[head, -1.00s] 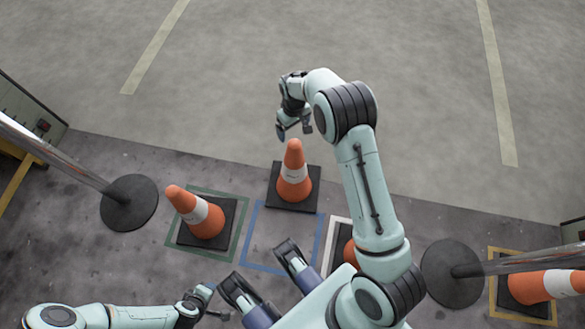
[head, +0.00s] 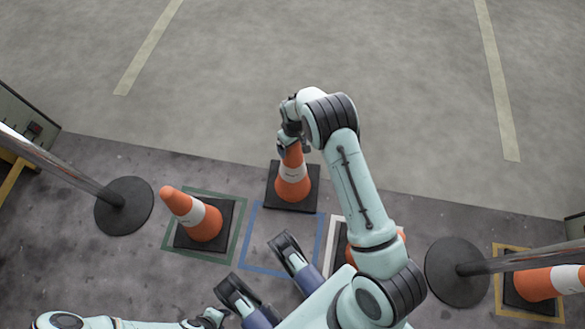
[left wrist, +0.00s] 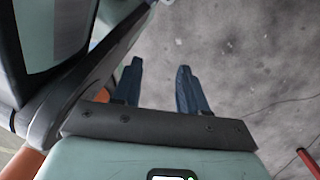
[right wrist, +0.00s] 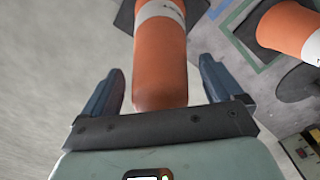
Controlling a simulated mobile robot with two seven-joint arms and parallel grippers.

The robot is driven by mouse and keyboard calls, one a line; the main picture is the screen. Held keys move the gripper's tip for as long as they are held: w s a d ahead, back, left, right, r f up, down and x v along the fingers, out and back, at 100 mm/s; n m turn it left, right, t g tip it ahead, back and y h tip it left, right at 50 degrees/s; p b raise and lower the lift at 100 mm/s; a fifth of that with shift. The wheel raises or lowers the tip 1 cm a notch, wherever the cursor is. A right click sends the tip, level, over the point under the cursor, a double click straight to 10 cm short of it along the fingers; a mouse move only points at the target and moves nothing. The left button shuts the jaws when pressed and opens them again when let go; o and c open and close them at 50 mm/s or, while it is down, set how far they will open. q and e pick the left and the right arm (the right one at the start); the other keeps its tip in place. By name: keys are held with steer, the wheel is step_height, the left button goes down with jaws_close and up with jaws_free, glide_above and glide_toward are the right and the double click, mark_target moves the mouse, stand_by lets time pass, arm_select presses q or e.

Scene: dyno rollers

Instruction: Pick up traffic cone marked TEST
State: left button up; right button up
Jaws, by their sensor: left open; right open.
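An orange cone with a white band (head: 292,170) stands upright on a black square base in the middle of the head view. Its band carries small dark lettering that I cannot read. My right gripper (head: 293,143) is at the top of this cone. In the right wrist view the cone (right wrist: 160,60) lies between the two open fingers (right wrist: 162,66), with a gap on both sides. My left gripper (left wrist: 160,64) is open and empty above the floor in the left wrist view; in the head view it is partly cut off at the bottom.
Another orange cone (head: 197,216) stands in a green-outlined square at left. One cone (head: 401,236) is mostly hidden behind my right arm, and another (head: 540,284) is at far right in a yellow outline. Post bases (head: 124,206) (head: 456,272) flank the row. The blue square (head: 252,235) is empty.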

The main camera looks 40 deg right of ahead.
steer(key=shift+r, duration=0.1)
jaws_close()
steer(key=shift+w+r, duration=0.1)
steer(key=shift+w, duration=0.05)
steer(key=shift+r, duration=0.1)
